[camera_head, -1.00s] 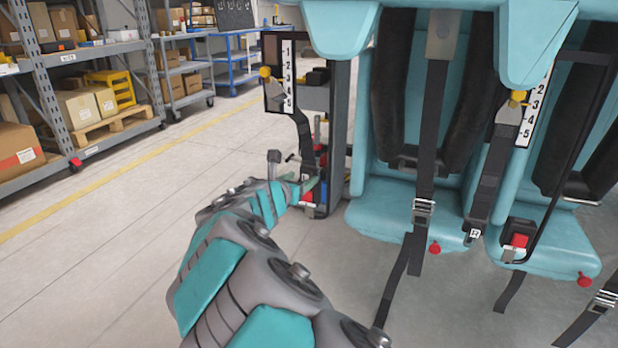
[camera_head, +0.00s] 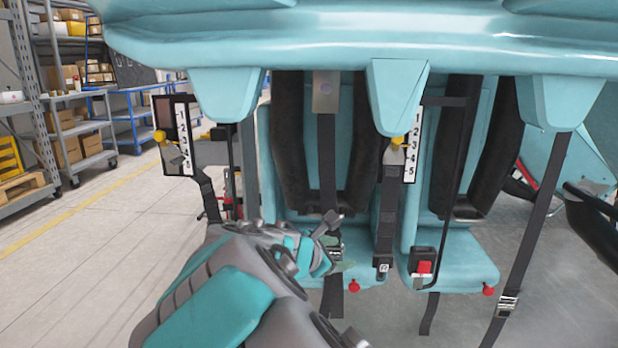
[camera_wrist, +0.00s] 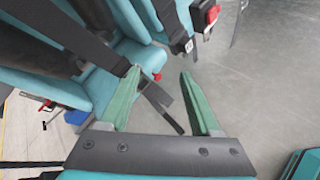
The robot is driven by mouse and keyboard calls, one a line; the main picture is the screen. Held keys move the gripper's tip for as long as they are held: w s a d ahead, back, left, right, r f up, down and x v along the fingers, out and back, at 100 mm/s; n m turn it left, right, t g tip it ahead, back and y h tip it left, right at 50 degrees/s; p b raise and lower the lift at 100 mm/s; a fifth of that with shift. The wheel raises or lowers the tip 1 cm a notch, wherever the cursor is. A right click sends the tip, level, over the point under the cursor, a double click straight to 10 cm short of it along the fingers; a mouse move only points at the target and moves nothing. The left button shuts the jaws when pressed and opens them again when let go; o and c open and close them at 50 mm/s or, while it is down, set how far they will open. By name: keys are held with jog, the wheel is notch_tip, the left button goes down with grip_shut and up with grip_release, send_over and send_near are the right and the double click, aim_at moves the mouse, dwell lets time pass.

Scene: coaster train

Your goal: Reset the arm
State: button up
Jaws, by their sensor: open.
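My gripper (camera_wrist: 163,97) shows in the wrist view with its two green fingers spread apart and nothing between them. In the head view my gripper (camera_head: 343,254) is partly hidden by my own wrist and is in front of the left teal seat (camera_head: 290,232). A dark hanging strap (camera_wrist: 158,98) shows beyond the fingers in the wrist view; I cannot tell how far it is from them.
A second teal seat (camera_head: 465,262) with a red buckle (camera_head: 424,267) stands to the right. Grey shelves (camera_head: 75,120) stand at the left. The floor (camera_head: 90,270) at left is clear.

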jog(key=s+d+f+m+g, duration=0.3)
jog(key=s+d+m, duration=0.2)
jog(key=s+d, duration=0.35)
jog(key=s+d+f+m+g, duration=0.3)
jog(key=s+d+m+g, duration=0.15)
jog(key=s+d, duration=0.35)
jog(key=s+a+f+m+g+y, duration=0.2)
jog(key=s+m, duration=0.4)
jog(key=s, duration=0.5)
jog(key=s+a+f+m+g+y, duration=0.2)
jog(key=s+a+m+y, duration=0.3)
jog(key=s, duration=0.6)
jog(key=shift+a+f+m+p, duration=0.45)
jog(key=shift+f+m, duration=0.05)
jog(key=shift+m, duration=0.45)
